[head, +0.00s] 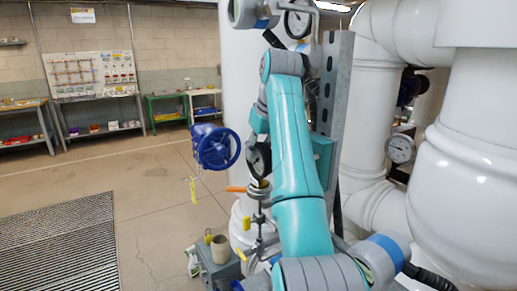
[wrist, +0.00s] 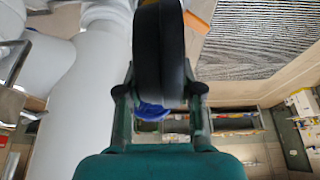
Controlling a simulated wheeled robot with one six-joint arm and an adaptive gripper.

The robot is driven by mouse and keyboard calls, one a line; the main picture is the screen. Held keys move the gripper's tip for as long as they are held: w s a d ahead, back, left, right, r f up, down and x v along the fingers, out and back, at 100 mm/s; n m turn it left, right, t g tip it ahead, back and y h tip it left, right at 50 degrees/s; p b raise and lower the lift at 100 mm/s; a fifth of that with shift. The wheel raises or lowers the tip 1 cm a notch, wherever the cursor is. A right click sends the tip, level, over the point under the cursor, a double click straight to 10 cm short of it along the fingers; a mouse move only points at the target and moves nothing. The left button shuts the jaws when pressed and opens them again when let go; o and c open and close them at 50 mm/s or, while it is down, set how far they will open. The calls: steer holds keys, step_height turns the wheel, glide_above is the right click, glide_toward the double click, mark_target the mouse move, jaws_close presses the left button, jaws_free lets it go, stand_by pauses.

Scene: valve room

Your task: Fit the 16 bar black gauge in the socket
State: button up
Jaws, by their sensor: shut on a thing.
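A black round gauge (head: 259,160) is held in my gripper, seen from the side in the head view. In the wrist view the gauge (wrist: 160,50) fills the gap between the two fingers of my gripper (wrist: 160,92), edge on, so its dial is not readable. In the head view the gauge stands upright just above the brass socket (head: 258,187) on top of a small vertical pipe. I cannot tell whether its stem touches or sits in the socket. The gripper itself is mostly hidden by my arm in the head view.
A lever with an orange handle (head: 236,189) sticks out left beside the socket. A blue handwheel (head: 217,149) stands to the left. Large white pipes (head: 370,140) and a grey steel post (head: 337,90) close in the right. A grey box with a cup (head: 220,249) is below. Open floor lies left.

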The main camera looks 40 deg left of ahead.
stand_by(0.3)
steer(key=o, duration=1)
